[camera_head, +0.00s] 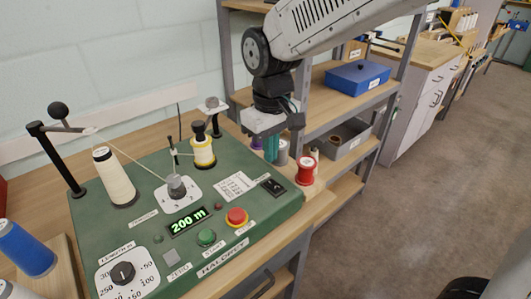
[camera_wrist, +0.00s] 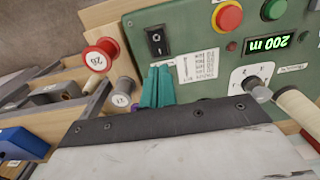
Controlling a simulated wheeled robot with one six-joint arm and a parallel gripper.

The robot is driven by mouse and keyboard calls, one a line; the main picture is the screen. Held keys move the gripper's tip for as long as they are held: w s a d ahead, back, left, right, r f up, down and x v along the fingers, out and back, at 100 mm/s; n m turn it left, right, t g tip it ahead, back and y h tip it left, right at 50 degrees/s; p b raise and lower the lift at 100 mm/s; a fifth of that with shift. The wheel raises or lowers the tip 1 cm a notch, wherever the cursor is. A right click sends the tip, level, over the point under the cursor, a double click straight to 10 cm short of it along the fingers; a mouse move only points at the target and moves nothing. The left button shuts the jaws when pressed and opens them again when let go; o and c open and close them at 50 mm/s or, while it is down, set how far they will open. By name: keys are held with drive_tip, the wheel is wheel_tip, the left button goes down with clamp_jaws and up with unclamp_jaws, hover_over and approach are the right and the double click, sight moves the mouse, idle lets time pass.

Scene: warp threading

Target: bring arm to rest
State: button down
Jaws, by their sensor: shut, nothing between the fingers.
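My gripper (camera_head: 271,150) hangs from the arm past the back right corner of the green winding machine (camera_head: 225,243). Its teal fingers (camera_wrist: 157,86) are together and empty in the wrist view. In the head view the fingers overlap the spools behind them. A red spool (camera_head: 306,170) and a grey spool (camera_head: 282,153) stand close by on the wood; in the wrist view the red spool (camera_wrist: 100,58) is left of the fingers and the grey spool (camera_wrist: 123,92) is nearer to them. The machine's display (camera_head: 188,221) reads 200 m.
The machine carries a cream thread cone (camera_head: 114,178), a yellow-banded spool (camera_head: 203,150) and a red button (camera_head: 237,217). Shelves with a blue box (camera_head: 357,75) and a grey bin (camera_head: 347,137) stand behind. Open floor is at the right.

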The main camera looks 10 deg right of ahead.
drive_tip(key=s+d, duration=0.1)
drive_tip(key=s, duration=0.1)
drive_tip(key=shift+s+d+f+g, duration=0.3)
drive_tip(key=shift+d+f, duration=0.05)
drive_tip(key=shift+f, duration=0.05)
drive_tip(key=s+d+r+m+t, duration=0.1)
drive_tip(key=s+d+r+m, duration=0.2)
drive_tip(key=s+d, duration=0.5)
drive_tip(key=s+d+r+m+t, duration=0.1)
drive_tip(key=s+d+r+m, duration=0.2)
drive_tip(key=s+d, duration=0.5)
drive_tip(key=shift+s+d+m, duration=0.4)
drive_tip(key=shift+d, duration=0.95)
drive_tip(key=shift+r, duration=0.1)
